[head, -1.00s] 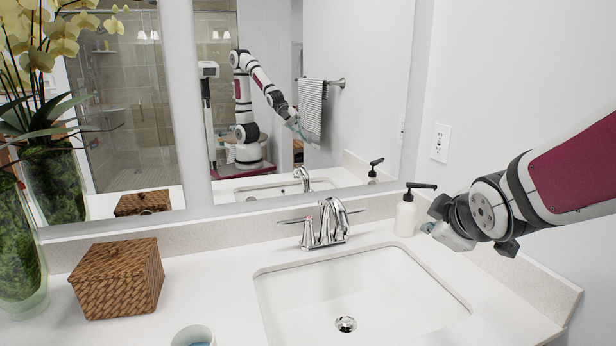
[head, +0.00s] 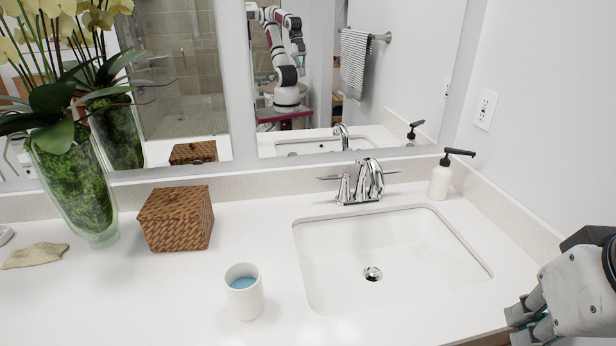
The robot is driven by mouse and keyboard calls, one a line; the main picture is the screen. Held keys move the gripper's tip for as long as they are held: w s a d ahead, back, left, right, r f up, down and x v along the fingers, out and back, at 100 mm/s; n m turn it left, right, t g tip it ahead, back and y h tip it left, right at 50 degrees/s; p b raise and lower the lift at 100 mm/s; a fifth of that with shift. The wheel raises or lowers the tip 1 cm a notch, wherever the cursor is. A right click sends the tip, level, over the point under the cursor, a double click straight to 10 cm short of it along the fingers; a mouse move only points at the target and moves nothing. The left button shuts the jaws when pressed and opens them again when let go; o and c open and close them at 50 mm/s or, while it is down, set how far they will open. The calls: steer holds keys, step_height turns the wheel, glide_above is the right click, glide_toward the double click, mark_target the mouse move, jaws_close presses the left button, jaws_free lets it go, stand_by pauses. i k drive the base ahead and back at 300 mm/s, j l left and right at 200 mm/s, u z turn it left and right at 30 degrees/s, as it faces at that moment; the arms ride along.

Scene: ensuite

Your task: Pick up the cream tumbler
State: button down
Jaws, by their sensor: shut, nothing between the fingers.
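The cream tumbler (head: 246,304) stands upright on the white counter, left of the sink and near the front. It is open at the top and pale blue shows inside it. My gripper (head: 522,322) is at the lower right edge of the head view, by the counter's front right part. It is shut and empty, far to the right of the tumbler with the sink between them. Part of the gripper is cut off by the frame.
The sink (head: 330,278) has a chrome faucet (head: 361,184) behind it. A soap dispenser (head: 439,182) stands at the back right. A woven box (head: 176,219), a glass vase (head: 76,190) with orchids and a beige cloth (head: 36,256) are at the left. The counter around the tumbler is clear.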

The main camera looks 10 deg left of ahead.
mark_target(243, 282)
steer(key=k+j+z, duration=0.15)
steer(key=j, duration=0.3)
steer(key=k+j+z, duration=0.1)
steer(key=j, duration=0.35)
steer(key=k+j+z, duration=0.15)
steer(key=j, duration=0.25)
steer(key=k+j+z, duration=0.1)
steer(key=k+j, duration=0.2)
steer(key=j, duration=0.1)
